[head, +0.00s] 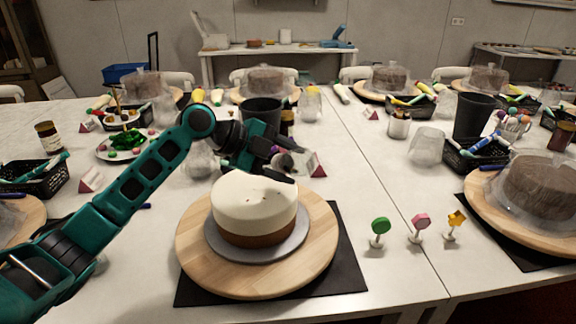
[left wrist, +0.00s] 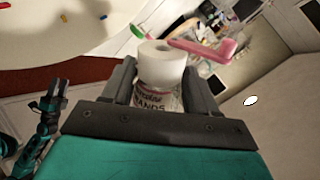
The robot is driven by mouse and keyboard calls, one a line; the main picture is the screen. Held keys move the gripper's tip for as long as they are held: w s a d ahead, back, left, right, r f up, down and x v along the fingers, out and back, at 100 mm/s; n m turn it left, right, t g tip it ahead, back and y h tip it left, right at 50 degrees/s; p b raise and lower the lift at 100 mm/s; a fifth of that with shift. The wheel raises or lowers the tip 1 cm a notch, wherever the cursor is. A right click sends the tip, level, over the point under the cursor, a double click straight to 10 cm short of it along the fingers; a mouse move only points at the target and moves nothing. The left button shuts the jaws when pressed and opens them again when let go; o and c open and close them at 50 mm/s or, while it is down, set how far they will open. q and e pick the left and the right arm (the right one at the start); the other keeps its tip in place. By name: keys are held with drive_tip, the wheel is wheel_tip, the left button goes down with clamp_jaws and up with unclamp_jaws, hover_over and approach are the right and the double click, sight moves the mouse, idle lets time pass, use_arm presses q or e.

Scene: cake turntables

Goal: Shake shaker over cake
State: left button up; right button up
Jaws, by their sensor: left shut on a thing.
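The cake (head: 254,205), white on top with a brown lower band, sits on a grey board (head: 297,240) on a round wooden turntable (head: 190,247). A few small specks show on its top. My left gripper (head: 284,163) is just behind and above the cake's back edge. In the left wrist view it is shut on the shaker (left wrist: 161,68), a white-topped container with a printed label, held between both fingers. In the head view the shaker is largely hidden by the gripper.
Green (head: 380,226), pink (head: 420,222) and yellow (head: 455,218) toppers stand right of the turntable. A black cup (head: 262,110) and a red-and-white card (head: 317,165) stand behind the cake. A plate of green pieces (head: 122,146) is at left. A covered brown cake (head: 540,185) is at right.

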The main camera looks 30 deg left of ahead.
use_arm(q)
drive_tip(key=shift+w+a, duration=0.3)
drive_tip(key=shift+a, duration=0.15)
drive_tip(key=shift+r+h, duration=0.15)
drive_tip(key=shift+h, duration=0.25)
drive_tip(key=shift+s+d+r, duration=0.2)
drive_tip(key=shift+d+r, duration=0.05)
drive_tip(key=shift+r, duration=0.05)
drive_tip(key=shift+w+a+f+b, duration=0.2)
drive_tip(key=shift+a+f+b, duration=0.1)
drive_tip(key=shift+f+b, duration=0.1)
drive_tip(key=shift+r+n+h, duration=0.2)
drive_tip(key=shift+n+h, duration=0.1)
drive_tip(key=shift+n, duration=0.2)
drive_tip(key=shift+a, duration=0.1)
